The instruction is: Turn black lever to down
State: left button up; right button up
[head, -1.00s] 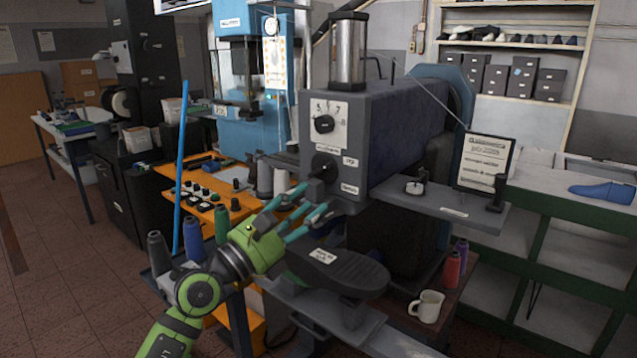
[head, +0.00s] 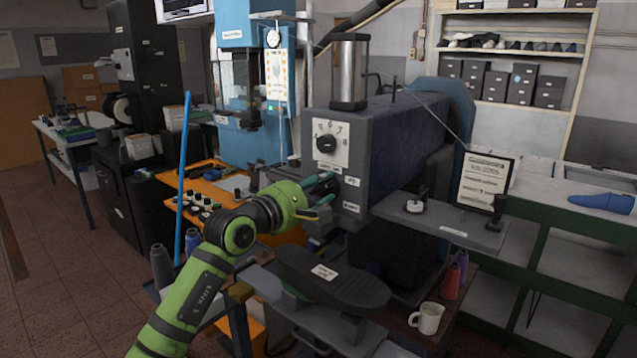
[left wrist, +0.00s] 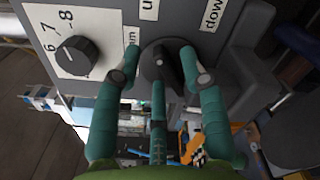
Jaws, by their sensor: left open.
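The black lever (left wrist: 160,62) sits on a round dark base on the grey machine's (head: 337,117) front panel. In the left wrist view, part of a white label starting with "u" and a "down" label (left wrist: 213,15) lie near it. My left gripper (head: 325,190) is open at the panel, below the numbered dial. In the left wrist view, the green fingers of this gripper (left wrist: 158,68) spread around the lever, one on each side and one below in the picture. I cannot tell whether they touch it. In the head view the gripper hides the lever. My right gripper is not in view.
The black numbered dial (head: 326,143) is close beside the lever. A black shoe-shaped pad (head: 340,283) sits below the gripper. A grey shelf (head: 455,225) juts out to the right, with a framed sheet (head: 485,182). A white mug (head: 427,318) stands lower right.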

pick_arm(q)
grip_shut()
jog(key=m+b, duration=0.1)
jog(key=b, duration=0.1)
jog(key=m+b, duration=0.1)
jog(key=b, duration=0.1)
jog(key=shift+d+f, duration=0.1)
jog(key=shift+f, duration=0.25)
jog(key=shift+r+m+b, duration=0.1)
jog(key=shift+m+b, duration=0.3)
jog(key=shift+b, duration=0.05)
grip_release()
jog(key=shift+s, duration=0.1)
jog(key=v, duration=1.2)
